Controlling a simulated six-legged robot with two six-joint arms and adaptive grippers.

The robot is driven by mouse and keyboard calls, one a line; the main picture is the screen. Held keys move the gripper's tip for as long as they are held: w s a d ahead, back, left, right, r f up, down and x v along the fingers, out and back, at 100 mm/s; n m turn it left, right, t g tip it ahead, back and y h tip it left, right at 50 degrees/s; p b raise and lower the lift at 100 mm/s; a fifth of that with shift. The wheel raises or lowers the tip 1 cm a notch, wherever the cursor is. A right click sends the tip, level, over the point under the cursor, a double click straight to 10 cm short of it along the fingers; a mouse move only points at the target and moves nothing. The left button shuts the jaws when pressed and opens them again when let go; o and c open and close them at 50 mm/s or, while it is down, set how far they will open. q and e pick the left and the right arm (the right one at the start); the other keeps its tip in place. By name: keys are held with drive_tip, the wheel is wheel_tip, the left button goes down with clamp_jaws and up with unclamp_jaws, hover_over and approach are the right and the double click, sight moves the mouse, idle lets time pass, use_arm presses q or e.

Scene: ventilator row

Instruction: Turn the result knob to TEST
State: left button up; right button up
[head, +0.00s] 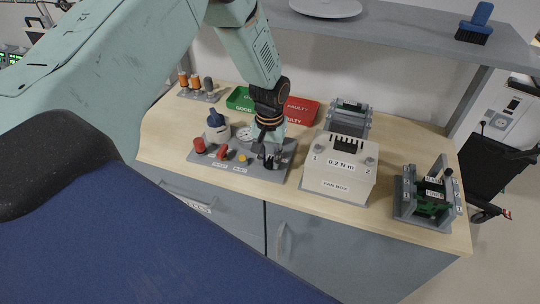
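A grey test panel (208,160) lies on the wooden bench top. It carries a round white gauge (245,133), red controls (199,145), a small yellow button (242,158) and small white labels too small to read. A dark knob (271,163) is at the panel's right end, partly hidden by my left gripper (266,151). My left gripper points down over this end, with its fingertips at or just above the knob. I cannot tell whether they touch it or how far apart they are. The knob's pointer and TEST mark cannot be made out. My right gripper is not in view.
A cream fan box (340,184) marked 0.2 N·m stands right of the panel, with a grey fixture (350,118) behind. Green (240,99) and red (302,110) bins lie behind the panel. Another fixture (429,198) stands far right. A shelf (400,38) overhangs the back.

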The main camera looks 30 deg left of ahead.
sight(270, 160)
use_arm(q)
drive_tip(key=shift+o, duration=0.9)
drive_tip(key=shift+r, duration=0.1)
drive_tip(key=shift+w, duration=0.1)
drive_tip(key=shift+w, duration=0.1)
drive_tip(key=shift+r, duration=0.4)
wheel_tip(270, 160, up, 11)
drive_tip(key=shift+r, duration=0.1)
